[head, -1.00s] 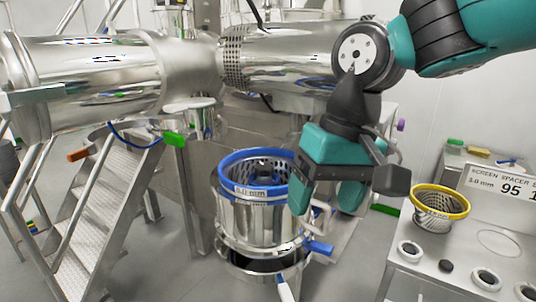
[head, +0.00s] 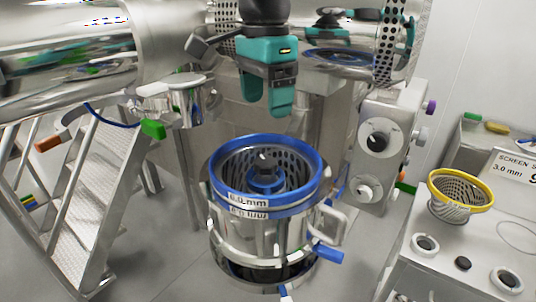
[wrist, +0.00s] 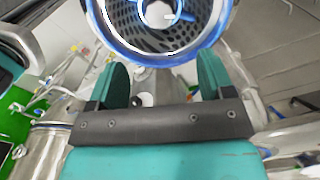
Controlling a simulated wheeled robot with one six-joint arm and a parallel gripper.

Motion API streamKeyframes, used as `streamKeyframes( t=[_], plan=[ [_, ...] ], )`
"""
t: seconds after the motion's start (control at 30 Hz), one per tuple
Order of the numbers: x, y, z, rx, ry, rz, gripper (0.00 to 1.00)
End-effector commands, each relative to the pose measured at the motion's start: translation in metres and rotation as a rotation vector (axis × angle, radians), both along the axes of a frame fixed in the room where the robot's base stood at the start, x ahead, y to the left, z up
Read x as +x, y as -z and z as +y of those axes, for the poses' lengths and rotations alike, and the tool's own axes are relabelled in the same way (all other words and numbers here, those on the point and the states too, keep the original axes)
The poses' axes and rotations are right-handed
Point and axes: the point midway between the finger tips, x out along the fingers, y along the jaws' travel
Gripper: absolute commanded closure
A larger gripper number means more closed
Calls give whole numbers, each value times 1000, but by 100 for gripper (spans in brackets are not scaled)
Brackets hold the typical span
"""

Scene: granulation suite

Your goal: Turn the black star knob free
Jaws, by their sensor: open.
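The black star knob (head: 265,158) appears as a small dark shape above a blue hub (head: 266,180), in the middle of the perforated screen inside the blue-rimmed steel vessel (head: 225,203). Its lobes are too small to make out. My gripper (head: 268,98) is open and empty, above and behind the vessel rim in the head view, apart from the knob. In the wrist view my two teal fingers (wrist: 163,74) are spread, and the blue rim (wrist: 112,40) with the perforated screen lies beyond them at the top. The knob cannot be told clearly there.
A yellow-rimmed screen basket (head: 461,207) stands on the steel bench at right, near several round fittings and a sign (head: 512,178). A control box (head: 388,150) with dials stands behind right. Steel steps (head: 90,215) are at left. A blue-handled clamp (head: 327,255) juts from the vessel.

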Motion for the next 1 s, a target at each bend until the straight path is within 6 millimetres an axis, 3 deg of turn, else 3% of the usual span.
streamKeyframes(
  t=[0.3, 0.5, 0.7, 0.97, 1.0],
  plan=[
    [-1, 71, -2, -3, 1, 4, 26],
    [0, 103, -3, -1, 3, 2, 26],
    [0, 117, -3, 1, 3, -1, 26],
    [1, 118, -3, 1, 2, -2, 26],
    [1, 118, -3, 1, 2, -2, 32]
  ],
)
